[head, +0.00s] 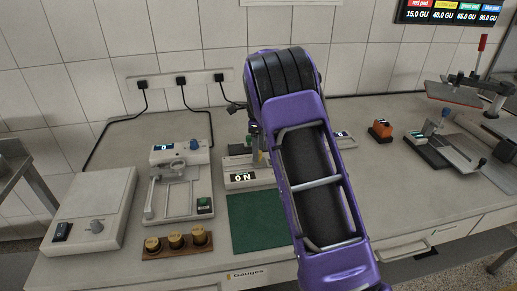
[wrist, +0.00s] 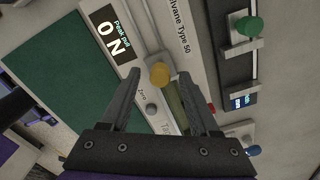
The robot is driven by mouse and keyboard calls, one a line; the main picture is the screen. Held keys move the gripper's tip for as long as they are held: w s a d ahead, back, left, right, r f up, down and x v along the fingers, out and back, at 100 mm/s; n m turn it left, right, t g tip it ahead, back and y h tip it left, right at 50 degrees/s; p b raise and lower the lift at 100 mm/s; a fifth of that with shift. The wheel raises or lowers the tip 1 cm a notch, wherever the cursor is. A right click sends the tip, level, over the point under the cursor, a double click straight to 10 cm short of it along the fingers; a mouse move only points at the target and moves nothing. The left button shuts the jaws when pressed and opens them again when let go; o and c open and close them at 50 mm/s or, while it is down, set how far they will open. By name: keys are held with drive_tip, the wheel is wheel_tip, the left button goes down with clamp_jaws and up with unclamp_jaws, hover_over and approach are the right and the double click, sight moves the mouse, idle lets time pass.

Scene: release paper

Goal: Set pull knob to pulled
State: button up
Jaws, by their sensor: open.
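In the wrist view a round yellow knob (wrist: 160,75) stands on the pale tester labelled Type 50. It appears between the two dark fingertips of my open gripper (wrist: 161,69), with space on each side; I cannot tell the depth gap. Which knob is the pull knob is not labelled in what I see. The tester's display (wrist: 112,34) reads 0 N under "Peak pull". In the head view the display (head: 242,177) also shows 0 N, and my purple arm hides much of the tester and my fingertips.
A small grey zero button (wrist: 151,108) is close to the left finger. A green knob (wrist: 249,27) is on a neighbouring unit at right. A dark green mat (head: 258,222) lies in front of the tester. A gauge stand (head: 180,185) and brass weights (head: 176,241) are at left.

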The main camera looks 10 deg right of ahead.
clamp_jaws()
idle(1.3)
